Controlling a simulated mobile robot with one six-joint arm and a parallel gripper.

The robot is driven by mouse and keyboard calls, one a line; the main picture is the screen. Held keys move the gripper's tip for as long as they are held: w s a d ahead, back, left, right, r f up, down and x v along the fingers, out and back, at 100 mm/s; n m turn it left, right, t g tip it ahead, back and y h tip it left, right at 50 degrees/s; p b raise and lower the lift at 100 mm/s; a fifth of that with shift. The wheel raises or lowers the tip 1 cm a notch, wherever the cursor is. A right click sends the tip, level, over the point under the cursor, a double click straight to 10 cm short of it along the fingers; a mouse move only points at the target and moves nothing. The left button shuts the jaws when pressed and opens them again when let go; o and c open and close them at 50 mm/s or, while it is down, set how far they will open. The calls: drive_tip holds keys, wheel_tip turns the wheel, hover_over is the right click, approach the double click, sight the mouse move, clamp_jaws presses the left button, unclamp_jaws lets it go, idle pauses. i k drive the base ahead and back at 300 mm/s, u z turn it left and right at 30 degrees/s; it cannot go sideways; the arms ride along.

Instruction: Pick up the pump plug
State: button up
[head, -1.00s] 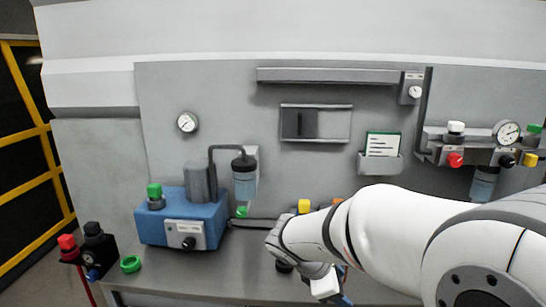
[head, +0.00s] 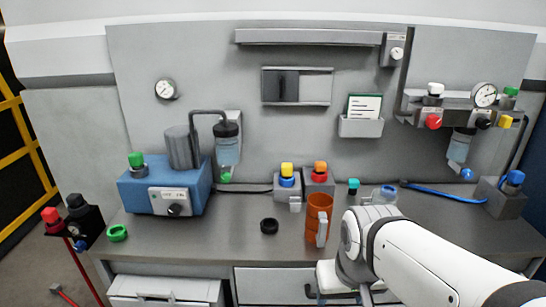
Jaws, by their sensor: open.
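A blue pump box (head: 165,190) with a grey cylinder on top stands at the left of the bench. A thin black cable (head: 245,190) runs from it towards two grey blocks. The left block carries a yellow-and-blue plug (head: 287,174). The right block carries an orange-and-red plug (head: 320,172). I cannot tell for certain which one is the pump plug. My gripper (head: 338,293) is at the bottom edge, in front of the bench, right of centre and well below the blocks. It is open and touches neither plug. Its fingertips are partly hidden or cut off.
An orange cylinder (head: 317,222) with a pale handle stands in front of the blocks, between them and my gripper. A blue hose (head: 440,191) crosses the right side. The bench's left front is mostly clear.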

sight(287, 168)
drive_tip(key=z, duration=2.05)
drive_tip(key=k, duration=0.75)
drive_tip(key=u, duration=1.35)
drive_tip(key=i, duration=1)
